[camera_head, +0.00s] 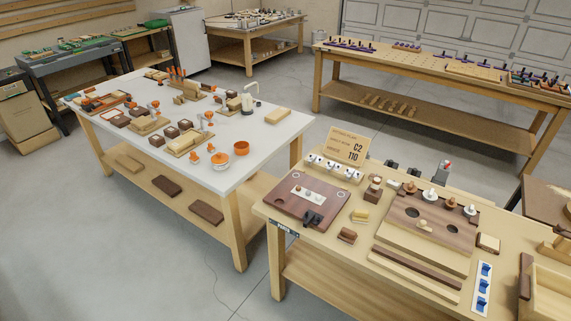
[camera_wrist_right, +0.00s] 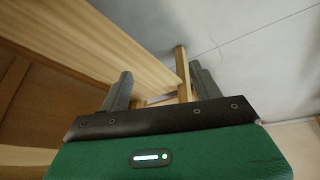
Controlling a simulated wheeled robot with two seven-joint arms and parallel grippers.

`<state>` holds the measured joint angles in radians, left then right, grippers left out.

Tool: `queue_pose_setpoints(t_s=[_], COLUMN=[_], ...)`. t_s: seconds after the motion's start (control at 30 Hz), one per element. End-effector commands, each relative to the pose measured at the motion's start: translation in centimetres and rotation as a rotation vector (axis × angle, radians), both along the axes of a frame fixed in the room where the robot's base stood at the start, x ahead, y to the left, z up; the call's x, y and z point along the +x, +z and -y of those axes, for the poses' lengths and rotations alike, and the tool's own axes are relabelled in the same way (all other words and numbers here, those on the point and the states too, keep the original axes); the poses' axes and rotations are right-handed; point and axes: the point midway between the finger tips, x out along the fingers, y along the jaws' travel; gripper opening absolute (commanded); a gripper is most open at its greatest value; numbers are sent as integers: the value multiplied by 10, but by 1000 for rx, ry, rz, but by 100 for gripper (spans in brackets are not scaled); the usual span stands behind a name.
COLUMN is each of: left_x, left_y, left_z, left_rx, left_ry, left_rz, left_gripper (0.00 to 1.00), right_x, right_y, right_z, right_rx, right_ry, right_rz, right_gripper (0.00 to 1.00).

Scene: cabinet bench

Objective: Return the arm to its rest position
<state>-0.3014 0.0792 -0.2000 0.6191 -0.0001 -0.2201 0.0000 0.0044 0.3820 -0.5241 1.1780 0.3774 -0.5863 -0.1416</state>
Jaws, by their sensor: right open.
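My right gripper (camera_wrist_right: 160,88) shows in the right wrist view, with its two grey fingers apart and nothing seen between them. Its green body fills the bottom of that view. Beyond the fingers are a wooden bench edge (camera_wrist_right: 110,50) on the left, a wooden leg (camera_wrist_right: 182,75) and grey floor. I cannot tell from this view how far the fingers are from the wood. No arm or gripper of mine can be made out in the head view. My left gripper is in neither view.
The near wooden bench (camera_head: 320,248) holds a dark board (camera_head: 290,205), a sign (camera_head: 346,147), a stepped wooden block (camera_head: 420,258) and blue switches (camera_head: 482,288). A white-topped table (camera_head: 240,172) with orange and brown parts stands to its left. Grey floor (camera_head: 120,240) is open at the lower left.

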Motion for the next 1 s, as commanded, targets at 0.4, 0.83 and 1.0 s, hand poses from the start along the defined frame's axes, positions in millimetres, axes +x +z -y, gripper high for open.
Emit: queue_pose_setpoints(t_s=[0.4,0.83,1.0], left_x=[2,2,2], left_y=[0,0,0], left_z=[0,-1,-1], left_rx=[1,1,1], left_ry=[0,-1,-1], left_rz=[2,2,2], left_gripper=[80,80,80], right_x=[-273,-373,-373], right_y=[-157,-177,-177], right_z=[10,-6,-6], right_rx=[-61,-63,-63], right_ry=[-237,-277,-277], right_rz=[-248,-336,-336], right_gripper=[65,65,65])
